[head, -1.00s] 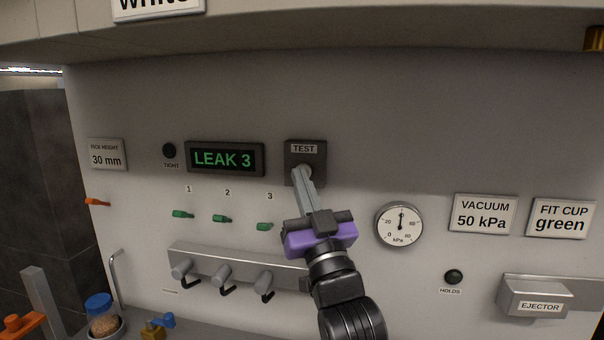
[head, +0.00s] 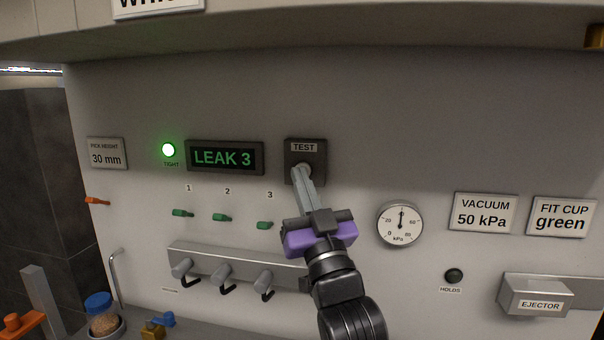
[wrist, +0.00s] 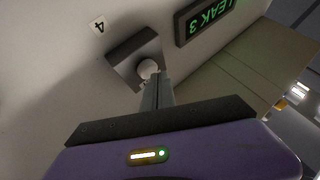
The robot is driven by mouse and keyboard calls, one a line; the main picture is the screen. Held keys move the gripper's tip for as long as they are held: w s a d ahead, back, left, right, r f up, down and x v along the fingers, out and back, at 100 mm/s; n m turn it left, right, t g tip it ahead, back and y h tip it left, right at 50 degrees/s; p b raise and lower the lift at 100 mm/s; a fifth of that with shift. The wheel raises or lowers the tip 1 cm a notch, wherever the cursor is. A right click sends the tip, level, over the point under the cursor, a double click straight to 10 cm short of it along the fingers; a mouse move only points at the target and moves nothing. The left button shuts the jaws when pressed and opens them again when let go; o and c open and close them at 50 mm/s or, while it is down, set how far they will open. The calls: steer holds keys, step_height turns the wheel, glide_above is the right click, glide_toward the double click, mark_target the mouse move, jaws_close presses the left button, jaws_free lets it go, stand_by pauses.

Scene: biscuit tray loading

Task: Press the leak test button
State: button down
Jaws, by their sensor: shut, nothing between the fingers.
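The leak test button is a pale round knob on a dark square box (head: 320,150) labelled TEST; it shows more clearly in the wrist view as a white button (wrist: 148,68). My gripper (head: 303,172), with grey fingers and a purple body, is shut and empty. Its fingertips are at the button and cover part of it in the head view. In the wrist view the tips reach the button's lower edge; whether it is pushed in I cannot tell. The display (head: 224,158) left of the box reads LEAK 3. The TIGHT lamp (head: 168,150) glows green.
Green levers (head: 222,218) numbered 1 to 3 sit below the display, above a rail with grey valves (head: 224,274). A gauge (head: 400,224) is right of my gripper. The HOLDS lamp (head: 454,276) is dark. The wall above the box is clear.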

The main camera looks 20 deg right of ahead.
steer(key=shift+s+a, duration=0.3)
steer(key=shift+s, duration=0.15)
steer(key=shift+s+a+b, duration=0.6)
steer(key=shift+s+a, duration=0.15)
steer(key=shift+s, duration=0.3)
steer(key=shift+s+a+b, duration=0.6)
steer(key=shift+s+a, duration=0.1)
steer(key=shift+s, duration=0.3)
steer(key=s+f+n+g+y, duration=0.25)
steer(key=s+f+g, duration=0.35)
steer(key=s+f, duration=2.25)
steer(key=s+f+m+g, duration=0.1)
steer(key=s+f+g, duration=0.3)
steer(key=s+f, duration=0.5)
steer(key=s, duration=0.4)
steer(key=shift+d+f+m, duration=0.25)
steer(key=shift+d+m, duration=0.1)
